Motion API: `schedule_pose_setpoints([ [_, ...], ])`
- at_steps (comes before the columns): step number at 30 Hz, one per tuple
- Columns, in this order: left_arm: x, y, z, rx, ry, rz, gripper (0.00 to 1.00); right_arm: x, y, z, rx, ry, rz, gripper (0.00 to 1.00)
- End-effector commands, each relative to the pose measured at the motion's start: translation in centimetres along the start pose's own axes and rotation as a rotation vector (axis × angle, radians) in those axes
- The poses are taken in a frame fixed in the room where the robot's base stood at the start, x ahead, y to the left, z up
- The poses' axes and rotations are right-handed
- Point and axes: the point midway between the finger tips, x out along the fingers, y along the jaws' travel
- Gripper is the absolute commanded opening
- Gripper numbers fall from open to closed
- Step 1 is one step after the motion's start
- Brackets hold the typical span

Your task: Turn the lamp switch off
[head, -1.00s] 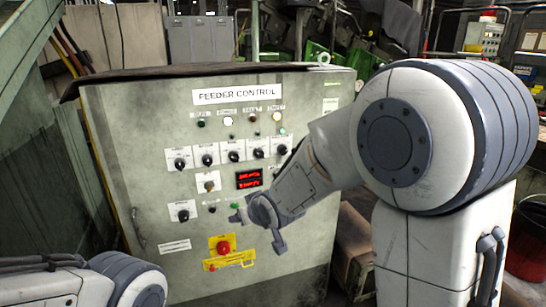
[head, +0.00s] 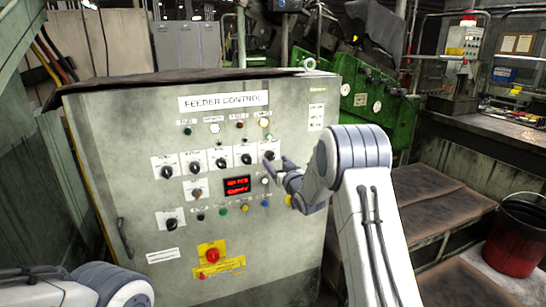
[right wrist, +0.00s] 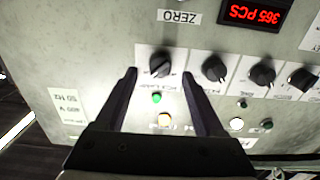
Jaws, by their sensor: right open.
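The control panel (head: 290,240) is a grey-green box marked FEEDER CONTROL. A row of black rotary switches crosses it; the lamp switch appears to be the rightmost one (head: 268,156), though its label is too small to read surely. In the right wrist view, which is upside down, this black knob (right wrist: 160,64) sits on a white plate, its pointer slanted. My right gripper (head: 284,166) is open beside the knob. In the wrist view its fingertips (right wrist: 162,76) stand either side of the knob; contact cannot be told. My left gripper is out of view.
More knobs (right wrist: 215,68) stand close beside this one. A red counter display (head: 237,185) and a red emergency button (head: 212,255) are lower on the panel. A red bucket (head: 517,238) stands at the right.

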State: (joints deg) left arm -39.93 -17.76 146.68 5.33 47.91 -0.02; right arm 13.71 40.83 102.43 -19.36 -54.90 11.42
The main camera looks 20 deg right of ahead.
Motion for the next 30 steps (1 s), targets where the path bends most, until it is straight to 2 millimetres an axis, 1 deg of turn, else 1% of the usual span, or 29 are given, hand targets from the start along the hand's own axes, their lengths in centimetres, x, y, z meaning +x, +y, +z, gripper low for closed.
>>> schedule_pose_setpoints([
  [1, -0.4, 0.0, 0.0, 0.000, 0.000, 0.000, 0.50, 0.8, -0.1, -0.1, 0.000, 0.001, -0.001, 0.71],
  [3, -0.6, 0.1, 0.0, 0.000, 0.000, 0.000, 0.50, 1.7, 0.0, -0.1, 0.000, 0.000, 0.000, 0.71],
  [7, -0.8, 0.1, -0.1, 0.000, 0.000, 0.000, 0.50, 2.8, 0.0, -0.1, 0.000, 0.000, 0.000, 0.71],
  [12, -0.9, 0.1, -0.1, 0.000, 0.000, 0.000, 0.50, 3.3, 0.0, 0.0, 0.000, 0.000, 0.001, 0.71],
  [18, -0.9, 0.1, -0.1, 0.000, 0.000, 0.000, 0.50, 3.3, 0.0, 0.0, 0.000, 0.000, 0.001, 0.71],
  [19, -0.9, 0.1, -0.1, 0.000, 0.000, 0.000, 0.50, 3.3, 0.0, 0.0, 0.000, 0.000, 0.001, 0.67],
  [20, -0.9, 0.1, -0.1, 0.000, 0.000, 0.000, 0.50, 3.3, 0.0, 0.0, 0.000, 0.000, 0.001, 0.56],
  [21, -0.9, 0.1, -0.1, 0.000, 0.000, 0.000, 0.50, 3.3, 0.0, 0.0, 0.000, 0.000, 0.001, 0.40],
  [23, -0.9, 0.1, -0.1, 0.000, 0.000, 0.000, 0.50, 3.3, 0.0, 0.0, 0.000, 0.000, 0.001, 0.17],
  [24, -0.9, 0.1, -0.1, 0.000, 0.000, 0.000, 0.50, 3.3, 0.0, 0.0, 0.000, 0.000, 0.000, 0.02],
  [25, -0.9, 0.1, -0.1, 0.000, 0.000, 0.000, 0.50, 3.3, 0.0, 0.0, 0.000, 0.000, 0.001, 0.00],
  [30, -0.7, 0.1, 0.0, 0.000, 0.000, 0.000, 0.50, 3.2, 0.0, 0.1, -0.005, 0.000, 0.001, 0.00],
])
